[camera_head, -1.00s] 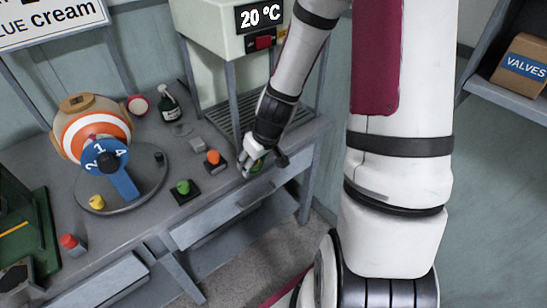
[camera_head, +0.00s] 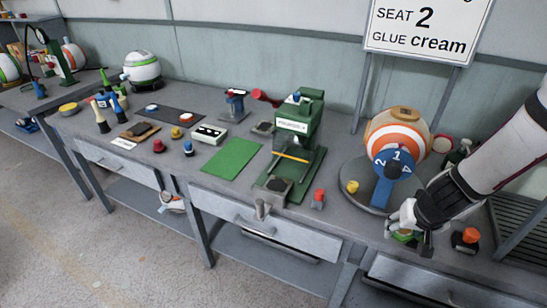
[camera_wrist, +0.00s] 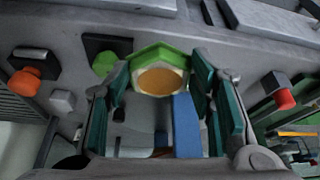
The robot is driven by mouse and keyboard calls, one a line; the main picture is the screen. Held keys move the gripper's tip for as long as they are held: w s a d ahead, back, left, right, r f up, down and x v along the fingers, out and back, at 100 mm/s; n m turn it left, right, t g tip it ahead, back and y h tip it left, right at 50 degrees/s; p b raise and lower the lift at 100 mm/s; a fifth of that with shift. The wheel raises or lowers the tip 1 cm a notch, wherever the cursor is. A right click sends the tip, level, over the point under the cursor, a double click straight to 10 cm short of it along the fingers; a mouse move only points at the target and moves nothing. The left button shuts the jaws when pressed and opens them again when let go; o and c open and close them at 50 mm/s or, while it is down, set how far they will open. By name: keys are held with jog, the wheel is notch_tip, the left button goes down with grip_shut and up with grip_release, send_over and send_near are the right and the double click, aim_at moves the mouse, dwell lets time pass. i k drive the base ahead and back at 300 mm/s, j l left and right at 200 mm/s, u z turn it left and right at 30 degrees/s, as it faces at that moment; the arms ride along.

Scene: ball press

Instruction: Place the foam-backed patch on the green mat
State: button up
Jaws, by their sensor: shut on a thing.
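My gripper (camera_head: 413,232) is shut on the foam-backed patch (camera_head: 401,237) at the front right of the bench, in front of the round ball stand. In the wrist view my gripper (camera_wrist: 160,74) has the patch (camera_wrist: 160,80) between its two fingertips. The patch shows as a green hexagon with a pale layer and an orange-brown round face. The green mat (camera_head: 231,158) lies flat and bare on the bench, well to the left of my gripper.
A green press (camera_head: 298,130) and a red button (camera_head: 318,198) stand between mat and gripper. An orange-striped ball (camera_head: 397,132) with a blue dial sits on the round stand. A white block with dark spots (camera_head: 209,134) is behind the mat. Small buttons are left of it.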

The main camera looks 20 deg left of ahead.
aim_at(220, 170)
jog(key=i+j+u, duration=0.1)
jog(key=u, duration=1.6)
jog(key=i+l+u, duration=0.1)
jog(key=i, duration=0.35)
jog(key=i+l+u, duration=0.15)
jog(key=i, duration=0.3)
